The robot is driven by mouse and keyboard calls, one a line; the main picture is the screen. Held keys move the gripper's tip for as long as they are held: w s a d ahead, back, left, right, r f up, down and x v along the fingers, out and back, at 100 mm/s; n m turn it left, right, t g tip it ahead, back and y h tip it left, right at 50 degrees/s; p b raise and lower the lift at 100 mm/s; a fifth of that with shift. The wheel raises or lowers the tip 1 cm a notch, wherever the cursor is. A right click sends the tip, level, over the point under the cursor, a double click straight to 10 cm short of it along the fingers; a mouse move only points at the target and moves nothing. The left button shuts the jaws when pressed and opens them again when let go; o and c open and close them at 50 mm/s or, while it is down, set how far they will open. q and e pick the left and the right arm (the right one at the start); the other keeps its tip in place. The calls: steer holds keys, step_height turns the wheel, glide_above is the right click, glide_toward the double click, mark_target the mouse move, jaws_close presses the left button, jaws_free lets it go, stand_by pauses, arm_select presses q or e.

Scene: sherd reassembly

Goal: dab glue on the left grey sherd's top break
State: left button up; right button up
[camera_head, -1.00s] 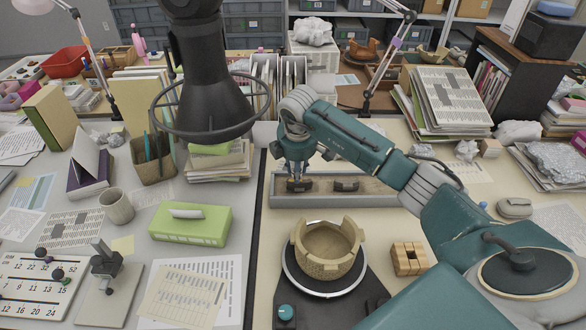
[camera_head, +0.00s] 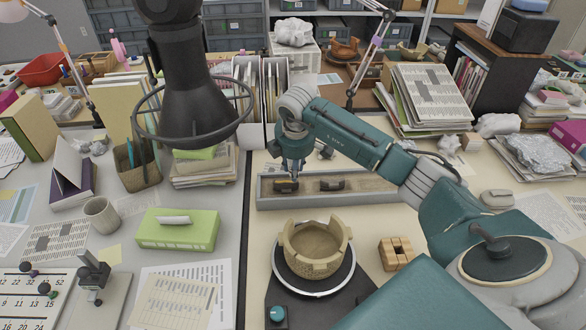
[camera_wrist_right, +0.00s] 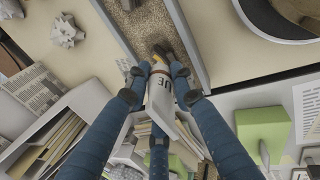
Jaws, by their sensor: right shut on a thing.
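The left grey sherd (camera_head: 285,187) stands in the sand of a long shallow tray (camera_head: 350,201), dark and small, just under my right gripper (camera_head: 291,172). A second dark sherd (camera_head: 331,185) stands to its right. In the right wrist view my right gripper (camera_wrist_right: 158,92) is shut on a white glue bottle (camera_wrist_right: 158,100) with part of its lettering showing. The bottle's orange tip points at the dark sherd beyond it; I cannot tell whether they touch. The sherd's top break is largely hidden by the tip and fingers. My left gripper is not in view.
In front of the tray, a partly rebuilt tan bowl (camera_head: 316,263) sits on a round turntable. A wooden block (camera_head: 396,252) stands to its right. Stacked papers (camera_head: 430,98) stand behind.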

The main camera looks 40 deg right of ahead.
steer(key=shift+p+v, duration=2.2)
steer(key=shift+v, duration=1.2)
steer(key=shift+w+r, duration=0.1)
steer(key=shift+w, duration=0.05)
